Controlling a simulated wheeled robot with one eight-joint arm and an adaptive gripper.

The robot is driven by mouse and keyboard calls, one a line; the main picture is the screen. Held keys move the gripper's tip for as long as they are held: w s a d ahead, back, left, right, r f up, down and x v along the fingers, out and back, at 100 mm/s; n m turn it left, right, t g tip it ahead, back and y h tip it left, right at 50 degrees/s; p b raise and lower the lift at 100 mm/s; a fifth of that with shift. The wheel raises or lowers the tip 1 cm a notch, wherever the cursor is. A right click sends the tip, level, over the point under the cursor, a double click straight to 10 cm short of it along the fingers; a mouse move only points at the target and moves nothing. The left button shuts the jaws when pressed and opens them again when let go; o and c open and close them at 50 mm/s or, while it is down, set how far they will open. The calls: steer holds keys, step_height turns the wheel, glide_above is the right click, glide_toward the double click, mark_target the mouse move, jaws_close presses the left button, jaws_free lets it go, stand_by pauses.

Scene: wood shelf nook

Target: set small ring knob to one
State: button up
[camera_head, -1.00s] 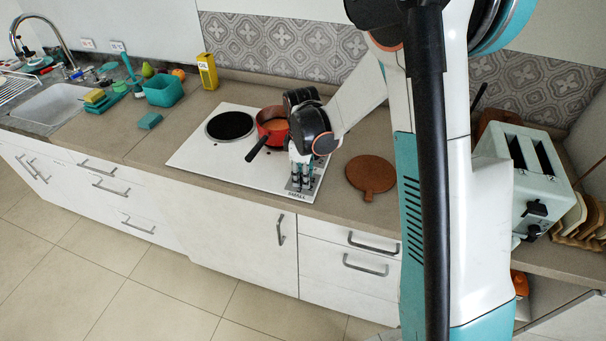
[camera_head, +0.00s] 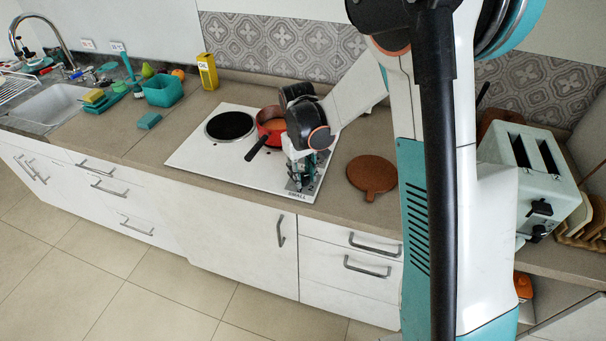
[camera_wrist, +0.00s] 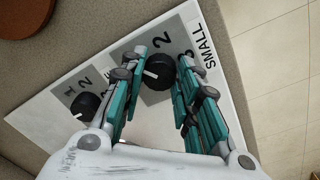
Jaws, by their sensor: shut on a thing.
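The small ring knob (camera_wrist: 156,74) is round and black with a white pointer mark. In the wrist view it sits between my teal and grey fingers, beside the printed word SMALL. A "2" and part of another digit show on the grey dial plate; the rest of the dial is hidden by my fingers.
A second black knob (camera_wrist: 86,105) with its own dial is left of my fingers in the wrist view. A red pan (camera_head: 265,127) with a black handle stands beside my wrist. A brown round board (camera_head: 372,174) lies right of the cooktop.

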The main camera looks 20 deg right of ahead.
steer(key=shift+m, duration=0.5)
steer(key=o, duration=1.1)
steer(key=shift+c, duration=0.2)
step_height(320, 180, up, 12)
steer(key=shift+a, duration=0.4)
